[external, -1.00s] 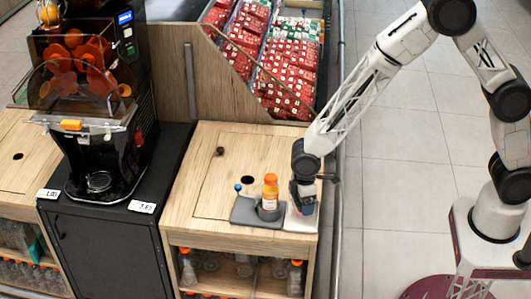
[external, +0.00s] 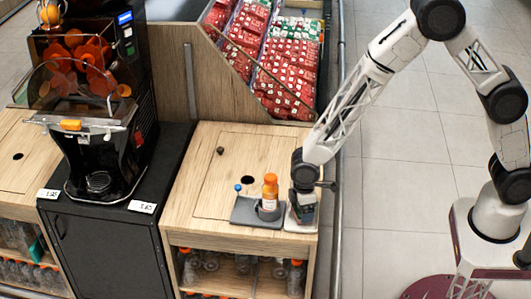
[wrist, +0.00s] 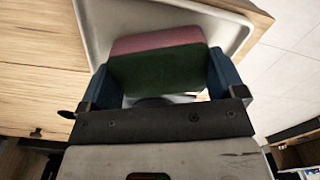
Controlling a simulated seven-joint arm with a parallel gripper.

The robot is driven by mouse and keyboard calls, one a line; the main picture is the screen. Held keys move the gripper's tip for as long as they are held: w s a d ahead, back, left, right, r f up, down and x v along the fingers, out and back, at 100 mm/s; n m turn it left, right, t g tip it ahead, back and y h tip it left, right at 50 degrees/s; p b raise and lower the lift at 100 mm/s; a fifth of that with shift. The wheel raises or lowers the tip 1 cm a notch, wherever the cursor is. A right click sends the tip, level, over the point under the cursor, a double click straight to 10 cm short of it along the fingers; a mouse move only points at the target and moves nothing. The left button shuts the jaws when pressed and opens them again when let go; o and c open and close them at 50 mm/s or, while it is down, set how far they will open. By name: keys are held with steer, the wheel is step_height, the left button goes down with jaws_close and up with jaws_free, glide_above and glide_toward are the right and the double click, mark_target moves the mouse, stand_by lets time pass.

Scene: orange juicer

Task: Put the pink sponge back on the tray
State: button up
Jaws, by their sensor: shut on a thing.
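The pink sponge (wrist: 158,42) has a pink layer and a dark green layer. In the wrist view it sits between the two blue fingers of my gripper (wrist: 160,76), which is shut on it. The white tray (wrist: 95,25) lies beyond the sponge, with its raised rim around it. In the external view my gripper (external: 303,207) is low over the white tray (external: 291,222) at the counter's front right corner. The sponge is mostly hidden there. I cannot tell whether it touches the tray.
A grey holder (external: 242,211) with an orange-capped bottle (external: 270,190) stands close left of my gripper. A black juicer (external: 95,150) stands at left, and a bin of red packages (external: 285,80) is behind.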

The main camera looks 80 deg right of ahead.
steer(key=shift+f, duration=0.1)
steer(key=o, duration=0.7)
step_height(320, 180, up, 12)
stand_by(0.8)
stand_by(0.5)
